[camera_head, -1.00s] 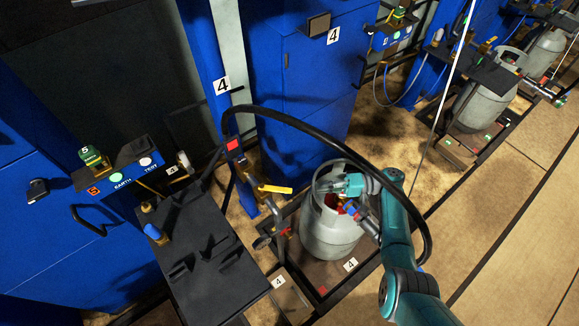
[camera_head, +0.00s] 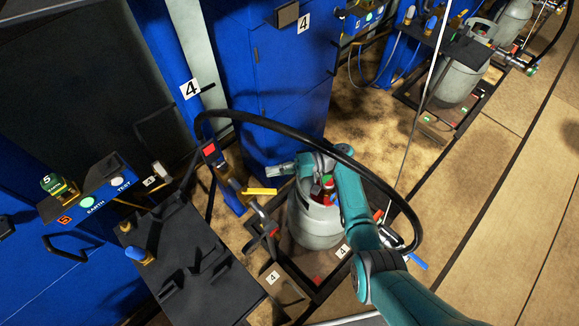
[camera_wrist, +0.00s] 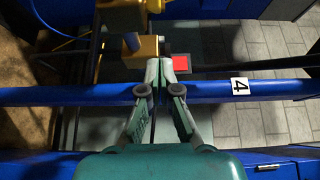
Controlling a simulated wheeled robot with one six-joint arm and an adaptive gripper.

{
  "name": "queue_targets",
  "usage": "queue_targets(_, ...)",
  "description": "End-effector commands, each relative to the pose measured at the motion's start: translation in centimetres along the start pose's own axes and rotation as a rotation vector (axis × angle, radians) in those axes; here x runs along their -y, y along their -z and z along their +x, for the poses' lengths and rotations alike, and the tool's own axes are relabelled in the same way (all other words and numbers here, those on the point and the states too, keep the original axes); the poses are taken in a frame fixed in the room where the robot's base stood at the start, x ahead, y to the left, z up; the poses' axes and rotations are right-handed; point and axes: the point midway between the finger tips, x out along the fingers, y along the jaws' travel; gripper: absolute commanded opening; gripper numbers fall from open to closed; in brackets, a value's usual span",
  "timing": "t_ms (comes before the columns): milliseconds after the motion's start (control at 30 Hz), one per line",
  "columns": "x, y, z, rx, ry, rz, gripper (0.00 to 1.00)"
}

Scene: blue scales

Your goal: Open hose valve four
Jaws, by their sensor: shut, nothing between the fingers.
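Hose valve four has a yellow lever (camera_head: 262,191) that sticks out to the right from a blue post in the head view. A red square (camera_head: 209,148) and a "4" label (camera_head: 190,89) are above it on the post. My gripper (camera_head: 274,171) is shut and empty, just above and right of the lever in the picture; I see no clear contact. In the wrist view its closed fingertips (camera_wrist: 165,63) lie beside a yellow-brass part (camera_wrist: 140,50) and left of the red square (camera_wrist: 180,62). The "4" label (camera_wrist: 239,86) is further right.
A black hose (camera_head: 330,150) arcs from the post over my arm. A grey gas cylinder (camera_head: 315,222) stands in a black frame below my gripper. A black shelf (camera_head: 190,265) is at lower left. Blue cabinets (camera_head: 285,85) stand behind; open floor is right.

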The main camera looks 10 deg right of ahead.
Motion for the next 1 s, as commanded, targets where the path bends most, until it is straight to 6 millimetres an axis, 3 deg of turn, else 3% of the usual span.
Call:
queue_targets(100,-0.2,-1.7,0.2,-0.001,0.000,0.002,0.00)
queue_targets(333,-0.1,-3.4,0.6,-0.001,0.000,0.001,0.00)
queue_targets(1000,-0.1,-4.1,0.7,-0.021,0.000,0.001,0.00)
